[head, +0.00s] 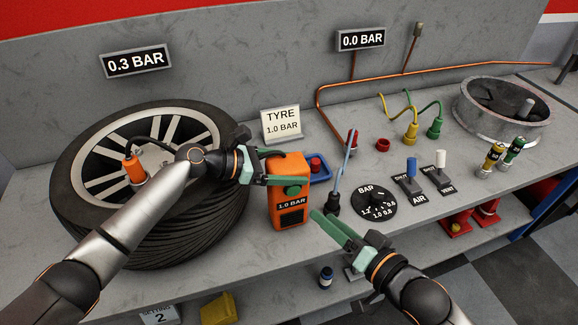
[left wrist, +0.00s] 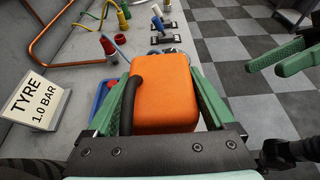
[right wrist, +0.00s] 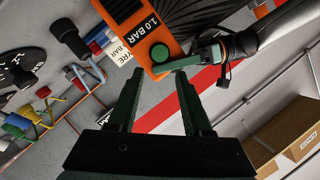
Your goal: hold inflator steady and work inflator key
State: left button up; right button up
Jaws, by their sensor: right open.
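The orange inflator (head: 289,215) stands upright on the bench beside the tyre (head: 150,240). Its label reads 1.0 BAR. The inflator key, a round green button (head: 293,190), is on its front face and also shows in the right wrist view (right wrist: 160,53). My left gripper (head: 284,167) is shut on the inflator's upper body, one finger on each side, as the left wrist view shows around the orange top (left wrist: 165,92). My right gripper (head: 325,216) is open and empty, in front of the inflator, to the lower right of the key and apart from it.
A wall sign (head: 136,61) reads 0.3 BAR; another (head: 361,39) reads 0.0 BAR. A card (head: 282,124) says TYRE 1.0 BAR. An orange-capped fitting (head: 134,170) with black hose sits at the wheel. A BAR dial (head: 374,203) and AIR and VENT levers stand to the right.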

pick_arm(q)
grip_shut()
pick_arm(e)
grip_shut()
dwell(0.6)
dwell(1.4)
